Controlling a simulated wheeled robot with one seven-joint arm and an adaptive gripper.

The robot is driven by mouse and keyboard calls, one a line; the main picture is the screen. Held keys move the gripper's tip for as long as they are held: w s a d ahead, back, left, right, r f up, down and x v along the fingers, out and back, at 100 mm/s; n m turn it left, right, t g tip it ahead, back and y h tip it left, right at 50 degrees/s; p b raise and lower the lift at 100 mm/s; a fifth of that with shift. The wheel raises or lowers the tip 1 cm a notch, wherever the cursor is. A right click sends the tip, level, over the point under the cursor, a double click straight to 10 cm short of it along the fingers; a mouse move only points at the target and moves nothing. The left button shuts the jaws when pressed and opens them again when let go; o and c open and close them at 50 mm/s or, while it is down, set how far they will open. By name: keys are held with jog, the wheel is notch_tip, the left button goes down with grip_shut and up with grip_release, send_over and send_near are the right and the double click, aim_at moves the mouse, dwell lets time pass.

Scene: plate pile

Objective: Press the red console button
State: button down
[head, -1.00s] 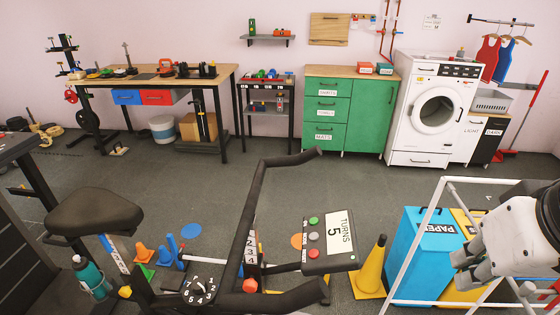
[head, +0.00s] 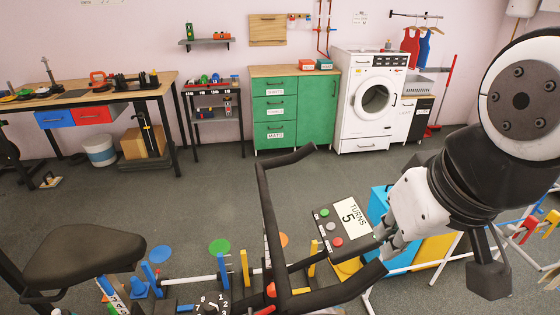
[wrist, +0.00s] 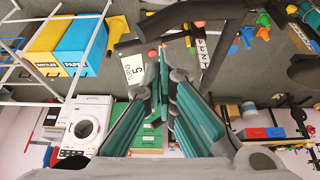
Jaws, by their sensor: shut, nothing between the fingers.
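The console (head: 322,222) is a dark panel with a white card reading "TURNS 5" and a column of green, grey and red buttons. The red console button (head: 337,242) is the lowest one in the head view and is uncovered. In the wrist view, the red button (wrist: 152,54) shows at the panel's edge, just beyond my fingers. My gripper (head: 384,246) is shut and empty, a little right of the red button in the head view. Its fingers also show in the wrist view (wrist: 162,82). I see no clear contact with the button.
A black handlebar frame (head: 268,215) stands left of and in front of the console. The blue paper bin (head: 380,205) and white rails (head: 447,258) are at the right. Cones and coloured posts crowd the lower left. Open floor (head: 215,195) lies behind.

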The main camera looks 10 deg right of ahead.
jog(key=w+a+m+g+y+p, duration=0.2)
jog(key=w+a+m+y+p, duration=0.3)
jog(key=w+m, duration=0.8)
jog(key=w+d+f+m+p, duration=0.1)
jog(key=w+f+m+p, duration=0.2)
jog(key=m, duration=0.6)
jog(key=w+d+f+m+p, duration=0.2)
jog(key=w+f+m+p, duration=0.1)
jog(key=f+m, duration=0.4)
jog(key=shift+m+t+h, duration=0.3)
jog(key=shift+m, duration=0.8)
jog(key=shift+d+f, duration=0.1)
jog(key=shift+d, duration=0.05)
jog(key=b, duration=0.6)
send_over(338, 242)
jog(key=w+a, duration=0.1)
jog(key=a, duration=0.1)
jog(key=f, duration=0.6)
jog(key=shift+d+f, duration=0.2)
jog(key=shift+f, duration=0.15)
jog(key=shift+s+d+f+b, duration=0.1)
jog(key=shift+d+f+b, duration=0.15)
jog(key=shift+f+b, duration=0.35)
